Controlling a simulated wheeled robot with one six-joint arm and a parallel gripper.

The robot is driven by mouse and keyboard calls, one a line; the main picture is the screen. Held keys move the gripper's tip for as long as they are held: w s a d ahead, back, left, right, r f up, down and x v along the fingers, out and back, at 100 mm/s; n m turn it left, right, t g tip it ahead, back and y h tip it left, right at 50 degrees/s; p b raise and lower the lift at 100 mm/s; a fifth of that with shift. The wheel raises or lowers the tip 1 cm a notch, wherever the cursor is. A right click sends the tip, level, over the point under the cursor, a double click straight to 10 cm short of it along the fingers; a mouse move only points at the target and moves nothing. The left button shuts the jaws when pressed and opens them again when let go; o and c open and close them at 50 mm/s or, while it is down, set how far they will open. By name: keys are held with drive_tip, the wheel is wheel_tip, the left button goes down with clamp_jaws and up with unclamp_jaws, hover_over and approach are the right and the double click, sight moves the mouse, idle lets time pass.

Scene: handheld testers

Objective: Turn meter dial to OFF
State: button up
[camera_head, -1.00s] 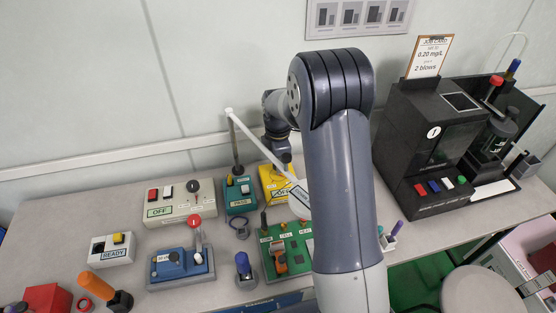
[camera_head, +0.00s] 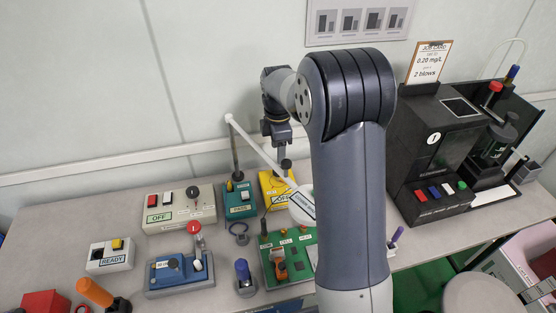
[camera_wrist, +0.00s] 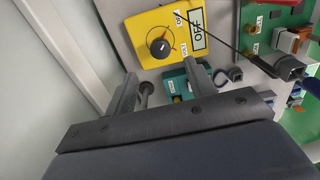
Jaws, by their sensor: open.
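The yellow meter (camera_head: 272,181) stands at the back of the bench, partly hidden by my arm and a white lamp arm. In the wrist view the yellow meter (camera_wrist: 143,22) shows a round black dial (camera_wrist: 159,46) with a pale, reddish pointer mark. A screen beside the dial reads OFF (camera_wrist: 198,29); small labels around the dial are hard to read. My gripper (camera_wrist: 160,84) is open and empty, its two fingers apart and short of the dial in the picture. In the head view my gripper (camera_head: 286,163) hangs just above and behind the meter.
A teal box (camera_head: 239,200) stands left of the meter; it also shows near the right finger (camera_wrist: 176,84). A green circuit board (camera_head: 288,265) lies in front. The white lamp arm (camera_head: 262,152) crosses near my gripper. A black analyser (camera_head: 430,150) stands right.

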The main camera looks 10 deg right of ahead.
drive_tip(key=shift+r, duration=1.6)
drive_tip(key=shift+f, duration=0.1)
wheel_tip(320, 180, down, 11)
drive_tip(key=shift+r, duration=0.1)
drive_tip(key=shift+r+m, duration=0.1)
drive_tip(key=shift+m, duration=0.2)
